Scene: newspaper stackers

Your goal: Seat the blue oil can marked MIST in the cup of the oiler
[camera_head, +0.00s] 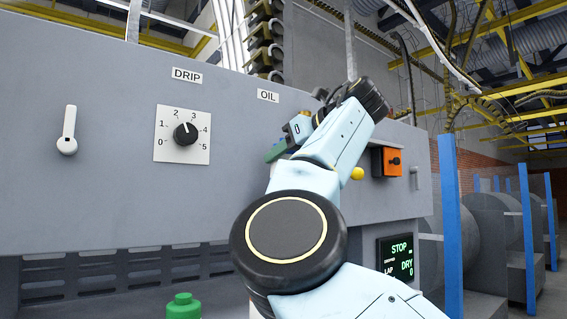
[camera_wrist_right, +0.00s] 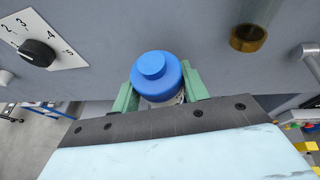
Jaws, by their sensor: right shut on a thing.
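My right gripper (camera_wrist_right: 160,92) is shut on a blue can (camera_wrist_right: 156,78) with a round cap, held between its green fingers. No marking on the can is readable in the right wrist view. A brass cup (camera_wrist_right: 248,39) on the grey panel is apart from the can, up and to its right in that view. In the head view my right arm reaches up to the panel under the OIL label, where a green finger of the right gripper (camera_head: 277,150) shows. My left gripper is out of view.
The grey panel (camera_head: 90,150) carries a DRIP dial (camera_head: 187,134), a white lever (camera_head: 67,132), an orange box (camera_head: 386,161) and a yellow knob (camera_head: 357,173). A green can (camera_head: 183,306) stands low in front. A STOP display (camera_head: 397,258) is at lower right.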

